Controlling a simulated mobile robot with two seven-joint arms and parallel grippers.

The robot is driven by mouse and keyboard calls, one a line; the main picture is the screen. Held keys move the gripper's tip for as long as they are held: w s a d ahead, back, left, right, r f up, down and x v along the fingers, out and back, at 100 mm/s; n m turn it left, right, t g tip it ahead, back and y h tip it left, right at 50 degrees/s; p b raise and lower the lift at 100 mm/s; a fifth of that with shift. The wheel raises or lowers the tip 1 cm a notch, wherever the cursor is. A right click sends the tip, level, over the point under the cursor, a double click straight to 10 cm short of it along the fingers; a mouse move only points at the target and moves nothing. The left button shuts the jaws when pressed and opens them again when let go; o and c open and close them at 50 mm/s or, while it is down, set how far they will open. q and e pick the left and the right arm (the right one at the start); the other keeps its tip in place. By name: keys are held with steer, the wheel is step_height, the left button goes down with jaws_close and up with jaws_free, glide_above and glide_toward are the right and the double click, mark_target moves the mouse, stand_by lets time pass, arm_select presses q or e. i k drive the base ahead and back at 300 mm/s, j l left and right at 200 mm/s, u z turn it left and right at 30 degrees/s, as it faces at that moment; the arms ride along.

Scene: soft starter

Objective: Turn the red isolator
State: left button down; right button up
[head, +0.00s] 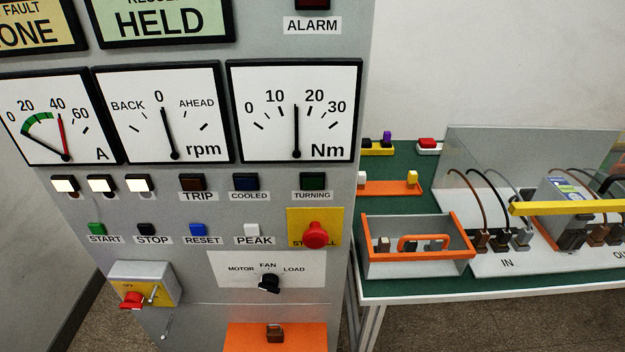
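The red isolator (132,300) is a red handle on a yellow plate (135,288), on the front of a grey box (150,272) at the lower left of the grey panel. The handle looks roughly level. A small metal piece (152,294) sits at the right of the handle on the plate. The lettering on the plate is too small to read surely. Neither of my grippers shows in the head view.
A red mushroom button (315,235) and a black selector knob (268,284) are to the right on the panel. An orange ledge (300,338) holds a small brown item (275,333). A green-topped bench (375,287) stands right, with an orange-edged tray (370,245).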

mark_target(133, 299)
steer(key=u, duration=1.2)
